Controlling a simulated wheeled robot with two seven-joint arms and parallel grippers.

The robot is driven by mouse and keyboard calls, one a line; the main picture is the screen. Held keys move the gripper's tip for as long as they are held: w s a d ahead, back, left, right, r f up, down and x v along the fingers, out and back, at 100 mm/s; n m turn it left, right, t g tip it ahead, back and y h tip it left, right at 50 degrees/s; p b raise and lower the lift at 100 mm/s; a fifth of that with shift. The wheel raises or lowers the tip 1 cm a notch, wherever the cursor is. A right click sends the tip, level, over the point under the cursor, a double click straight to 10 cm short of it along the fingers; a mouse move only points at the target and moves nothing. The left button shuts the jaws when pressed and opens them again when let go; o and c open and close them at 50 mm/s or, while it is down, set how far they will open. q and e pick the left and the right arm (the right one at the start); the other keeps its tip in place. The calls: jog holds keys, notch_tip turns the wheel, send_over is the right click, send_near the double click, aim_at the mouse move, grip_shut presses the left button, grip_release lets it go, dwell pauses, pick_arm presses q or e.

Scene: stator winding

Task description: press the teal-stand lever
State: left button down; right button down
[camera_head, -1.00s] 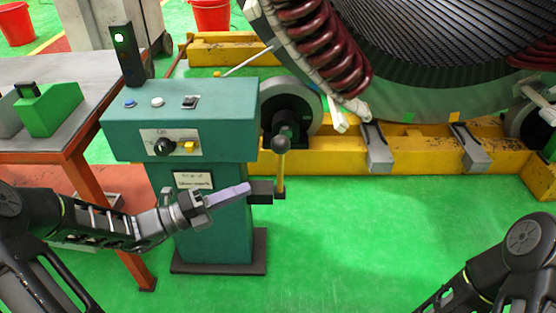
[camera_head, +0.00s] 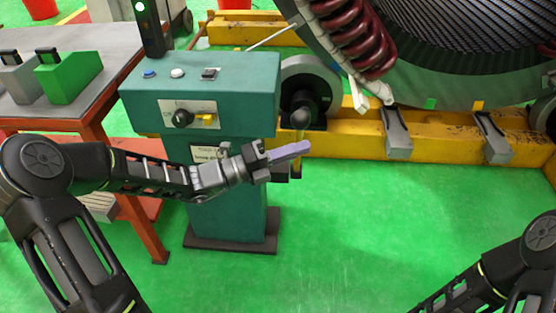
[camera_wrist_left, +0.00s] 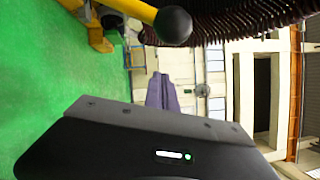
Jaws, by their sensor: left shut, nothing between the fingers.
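The teal stand (camera_head: 205,88) stands left of centre in the head view, with a sign plate, a black knob and buttons on top. Its lever, a yellow rod with a dark ball knob (camera_head: 299,119), rises upright at the stand's right side. My left gripper (camera_head: 306,146) is shut and empty. Its fingers cross in front of the rod just below the knob and hide part of it; I cannot tell whether they touch. In the left wrist view the knob (camera_wrist_left: 173,25) is above the shut purple fingers (camera_wrist_left: 163,93). My right gripper is out of view; only my right arm shows.
The large stator (camera_head: 440,60) rests on rollers over a yellow frame (camera_head: 350,147) behind the lever. A table (camera_head: 100,45) with a green block (camera_head: 69,76) stands at left. The green floor right of the stand is clear.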

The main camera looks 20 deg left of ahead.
aim_at(295, 112)
pick_arm(q)
jog(key=shift+w+a+r, duration=0.25)
jog(key=shift+w+a, duration=0.2)
jog(key=shift+w, duration=0.3)
jog(key=shift+w+a+r, duration=0.2)
jog(key=shift+w+a, duration=0.25)
jog(key=shift+w, duration=0.25)
jog(key=shift+n+y, duration=0.3)
jog(key=shift+n, duration=0.3)
jog(key=w+r+p, duration=0.1)
jog(key=p, duration=0.1)
jog(key=w+r+p, duration=0.1)
jog(key=w+p, duration=0.1)
jog(key=w+a+r+p, duration=0.1)
jog(key=shift+w+a+r+p, duration=0.1)
jog(key=shift+w+r+p, duration=0.1)
jog(key=shift+w+p, duration=0.15)
jog(key=shift+w, duration=0.2)
jog(key=shift+a+f, duration=0.1)
jog(key=shift+f, duration=0.15)
